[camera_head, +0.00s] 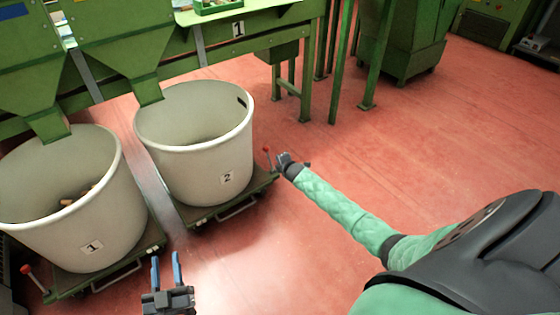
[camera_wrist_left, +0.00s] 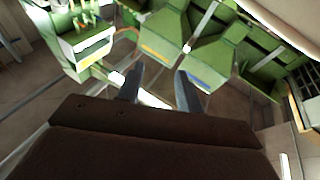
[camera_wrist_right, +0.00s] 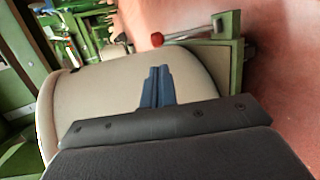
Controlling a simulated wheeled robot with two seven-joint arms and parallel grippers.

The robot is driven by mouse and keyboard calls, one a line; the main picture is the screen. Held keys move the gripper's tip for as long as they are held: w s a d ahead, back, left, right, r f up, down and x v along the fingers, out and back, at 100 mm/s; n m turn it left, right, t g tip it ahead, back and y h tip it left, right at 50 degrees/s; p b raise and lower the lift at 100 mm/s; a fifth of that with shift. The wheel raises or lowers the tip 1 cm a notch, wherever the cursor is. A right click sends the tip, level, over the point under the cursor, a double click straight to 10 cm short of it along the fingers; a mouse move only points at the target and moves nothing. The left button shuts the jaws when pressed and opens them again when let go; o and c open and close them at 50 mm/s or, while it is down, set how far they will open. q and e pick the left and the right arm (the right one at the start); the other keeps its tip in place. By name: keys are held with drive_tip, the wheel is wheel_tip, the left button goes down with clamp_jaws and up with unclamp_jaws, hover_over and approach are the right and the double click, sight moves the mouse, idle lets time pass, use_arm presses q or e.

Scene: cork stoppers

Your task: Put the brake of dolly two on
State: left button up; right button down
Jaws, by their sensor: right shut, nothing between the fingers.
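Dolly two (camera_head: 262,182) is a low green platform under the white bin marked 2 (camera_head: 195,150). Its brake lever, with a red knob (camera_head: 266,149), stands up at the platform's right corner. The lever and red knob (camera_wrist_right: 157,39) also show in the right wrist view, beyond my fingertips and beside the bin. My right gripper (camera_head: 285,160) is beside the lever, its fingers partly hidden in the head view; in the right wrist view its fingers (camera_wrist_right: 157,72) are shut and empty. Contact with the lever is unclear. My left gripper (camera_head: 166,256) is open and empty in front of the dollies.
Bin 1 (camera_head: 80,215), holding some corks, stands on dolly one (camera_head: 73,284) at the left, with a red-knobbed lever (camera_head: 27,269) leaning outward. Green machine chutes (camera_head: 125,60) hang above both bins. Red floor (camera_head: 430,150) is clear to the right.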

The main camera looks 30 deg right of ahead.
use_arm(q)
drive_tip(key=shift+f+g, duration=0.3)
drive_tip(key=shift+f, duration=0.6)
